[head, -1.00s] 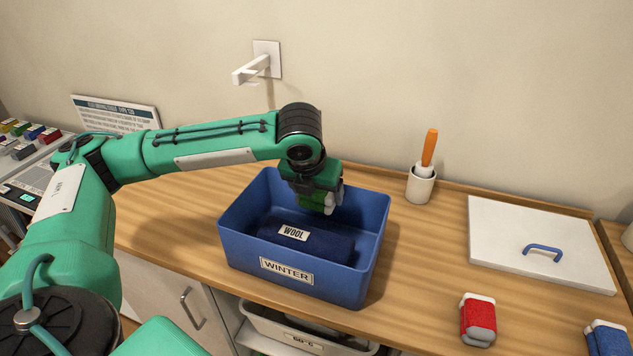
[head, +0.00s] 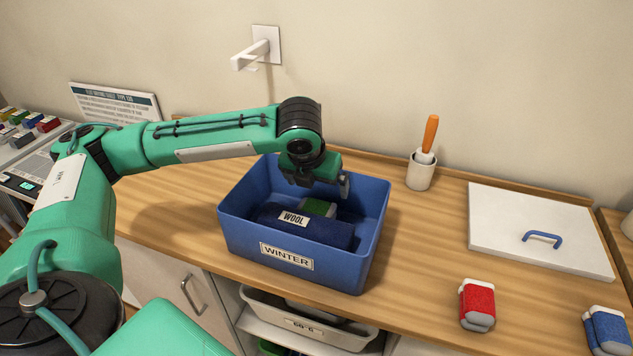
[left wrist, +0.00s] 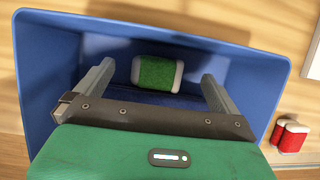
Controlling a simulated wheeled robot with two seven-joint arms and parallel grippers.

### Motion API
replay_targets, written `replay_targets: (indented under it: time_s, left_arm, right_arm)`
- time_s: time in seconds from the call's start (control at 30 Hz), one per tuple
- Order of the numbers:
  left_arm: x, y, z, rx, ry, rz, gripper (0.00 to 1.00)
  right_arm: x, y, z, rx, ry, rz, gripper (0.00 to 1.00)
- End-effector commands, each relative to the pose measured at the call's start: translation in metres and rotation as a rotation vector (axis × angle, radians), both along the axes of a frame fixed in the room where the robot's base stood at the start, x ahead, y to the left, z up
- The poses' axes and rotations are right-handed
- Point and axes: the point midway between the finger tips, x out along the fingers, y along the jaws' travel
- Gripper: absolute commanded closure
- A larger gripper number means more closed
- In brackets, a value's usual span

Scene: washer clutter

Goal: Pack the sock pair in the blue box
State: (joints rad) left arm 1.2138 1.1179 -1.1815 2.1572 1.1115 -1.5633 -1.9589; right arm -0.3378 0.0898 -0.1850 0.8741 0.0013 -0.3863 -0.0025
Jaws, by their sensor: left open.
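The green sock pair (head: 317,207), with whitish ends, lies inside the blue box (head: 232,237) labelled WINTER, behind a dark blue folded bundle (head: 330,233) with a WOOL label. My left gripper (head: 322,184) is over the back of the box, just above the green pair. In the left wrist view the green sock pair (left wrist: 157,73) lies apart from both fingers of my open left gripper (left wrist: 158,78). The arm and the bundle hide part of the pair in the head view. My right gripper is not in view.
A red sock pair (head: 477,305) and a blue one (head: 606,330) lie on the counter at right. A white lid (head: 550,215) with a blue handle lies behind them. A white cup (head: 421,172) holds an orange-handled tool. A wall hook (head: 257,52) sticks out above.

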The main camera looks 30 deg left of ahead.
Motion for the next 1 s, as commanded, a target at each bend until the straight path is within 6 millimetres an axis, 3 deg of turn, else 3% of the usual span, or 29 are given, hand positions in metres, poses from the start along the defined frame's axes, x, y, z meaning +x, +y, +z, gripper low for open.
replay_targets:
  time_s: [0.17,0.6,0.8,1.0]
  left_arm:
    - [-0.007,-0.002,0.022,0.0,-0.005,0.0,0.0]
    - [-0.043,-0.009,0.108,-0.001,-0.005,-0.001,0.0]
    - [-0.05,-0.01,0.124,-0.001,-0.003,0.001,0.0]
    - [-0.051,-0.01,0.126,-0.001,-0.001,0.0,0.0]
  right_arm:
    - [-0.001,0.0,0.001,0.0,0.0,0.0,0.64]
    - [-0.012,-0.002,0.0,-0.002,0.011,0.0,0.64]
    - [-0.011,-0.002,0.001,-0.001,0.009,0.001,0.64]
    - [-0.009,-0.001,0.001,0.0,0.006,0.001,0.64]
